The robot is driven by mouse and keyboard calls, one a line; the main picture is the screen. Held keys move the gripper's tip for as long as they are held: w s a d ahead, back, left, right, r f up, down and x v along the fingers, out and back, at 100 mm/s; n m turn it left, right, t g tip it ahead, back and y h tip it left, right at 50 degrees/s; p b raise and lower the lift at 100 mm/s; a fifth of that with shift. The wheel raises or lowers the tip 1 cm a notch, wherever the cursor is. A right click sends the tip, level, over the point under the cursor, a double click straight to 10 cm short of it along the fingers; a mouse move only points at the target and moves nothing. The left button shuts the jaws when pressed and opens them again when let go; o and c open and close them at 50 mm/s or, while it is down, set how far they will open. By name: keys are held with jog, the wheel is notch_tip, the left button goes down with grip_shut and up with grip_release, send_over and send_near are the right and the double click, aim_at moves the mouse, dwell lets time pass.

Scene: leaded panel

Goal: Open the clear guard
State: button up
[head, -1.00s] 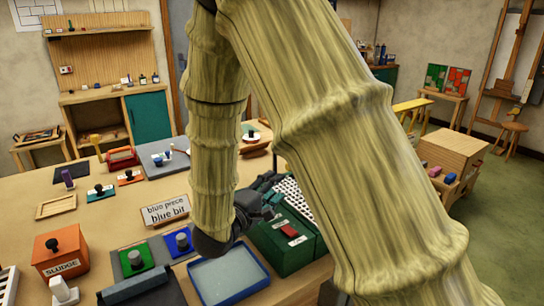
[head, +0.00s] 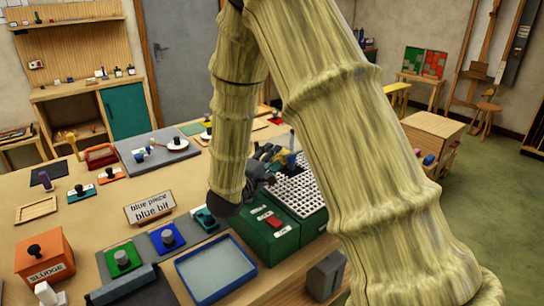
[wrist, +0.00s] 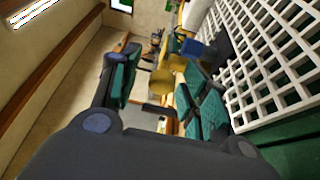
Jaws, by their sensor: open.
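A green machine (head: 286,229) with a white grid top (head: 298,190) and a red switch (head: 273,221) stands right of centre in the head view. The grid also fills the right of the wrist view (wrist: 262,60). I cannot clearly make out the clear guard. A yellow round part (wrist: 163,80) and a blue part (wrist: 193,48) show by the grid's edge in the wrist view. My gripper (head: 272,157) is at the grid's far left side, partly hidden by my arm. Its teal-padded fingers (wrist: 160,88) are apart, with the yellow part seen between them; contact cannot be told.
A blue-rimmed tray (head: 183,265) lies left of the machine. Green (head: 107,257) and blue (head: 154,236) blocks with knobs, an orange SLUDGE box (head: 44,272) and a sign (head: 150,206) stand on the table.

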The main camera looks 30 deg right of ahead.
jog(key=shift+w+d, duration=0.1)
jog(key=shift+d, duration=0.15)
jog(key=shift+w+d+f, duration=0.1)
jog(key=shift+w+f, duration=0.15)
jog(key=shift+w, duration=0.15)
jog(key=shift+s+r, duration=0.1)
jog(key=shift+s, duration=0.15)
grip_shut()
jog(key=shift+r+p, duration=0.2)
jog(key=shift+p, duration=0.25)
